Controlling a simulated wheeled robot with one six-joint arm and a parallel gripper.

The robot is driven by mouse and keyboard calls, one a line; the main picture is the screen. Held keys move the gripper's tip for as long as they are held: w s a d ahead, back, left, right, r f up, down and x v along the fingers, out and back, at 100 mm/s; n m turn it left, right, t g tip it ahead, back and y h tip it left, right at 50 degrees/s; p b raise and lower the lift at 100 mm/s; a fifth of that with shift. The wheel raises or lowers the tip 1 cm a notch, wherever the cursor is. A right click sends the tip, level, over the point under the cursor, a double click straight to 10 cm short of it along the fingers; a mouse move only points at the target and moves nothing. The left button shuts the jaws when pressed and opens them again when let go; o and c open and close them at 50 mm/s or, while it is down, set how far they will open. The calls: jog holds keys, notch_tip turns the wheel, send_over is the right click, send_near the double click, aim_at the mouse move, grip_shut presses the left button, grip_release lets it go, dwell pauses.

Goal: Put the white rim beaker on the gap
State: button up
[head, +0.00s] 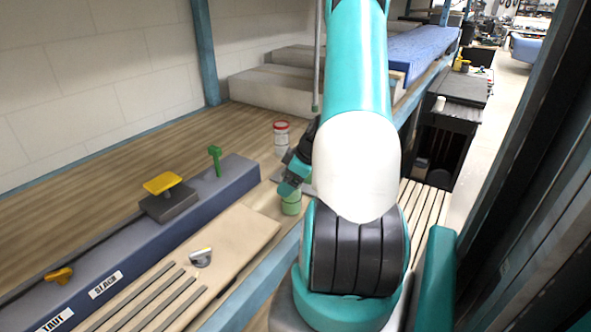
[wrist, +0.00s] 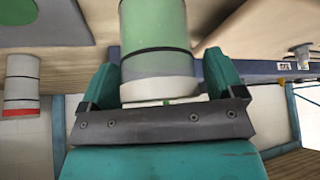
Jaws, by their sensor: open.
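The white rim beaker, pale green with a dark band and a white rim, stands between my gripper's fingers in the wrist view (wrist: 155,30). In the head view its green body (head: 291,204) shows just below my gripper (head: 292,182). In the wrist view my gripper (wrist: 163,80) is open, with one finger on each side of the beaker. I cannot tell whether either finger touches it. I cannot tell which spot is the gap. A grey plate with a green patch (wrist: 30,15) lies beside the beaker in the wrist view.
A white jar with a red rim (head: 281,138) stands behind my gripper. A blue rail (head: 205,190) carries a yellow-topped block (head: 163,184) and a green peg (head: 215,158). A tan board (head: 235,236) with a small grey-white object (head: 201,257) lies at front left.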

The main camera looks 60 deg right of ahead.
jog(key=b+v, duration=0.4)
jog(key=v, duration=0.8)
jog(key=w+a+r+n+g+y, duration=0.15)
jog(key=w+a, duration=0.25)
jog(key=a, duration=0.6)
jog(key=w+a+r+g, duration=0.1)
jog(key=w+a+r, duration=0.15)
jog(key=a, duration=0.65)
jog(key=w+a+r+n+g+y, duration=0.15)
jog(key=w+a, duration=0.25)
jog(key=a, duration=0.6)
jog(key=s+a+r+g, duration=0.1)
jog(key=s+a, duration=0.5)
jog(key=a, duration=0.3)
jog(key=s+a+r, duration=0.1)
jog(key=s+a, duration=0.6)
jog(key=a, duration=0.3)
jog(key=shift+s+n+g+h, duration=0.25)
jog(key=shift+n+g+h, duration=0.05)
jog(key=shift+n+g, duration=0.1)
jog(key=shift+a, duration=0.1)
notch_tip(320, 180, down, 2)
jog(key=shift+f+b, duration=0.1)
jog(key=shift+b, duration=0.75)
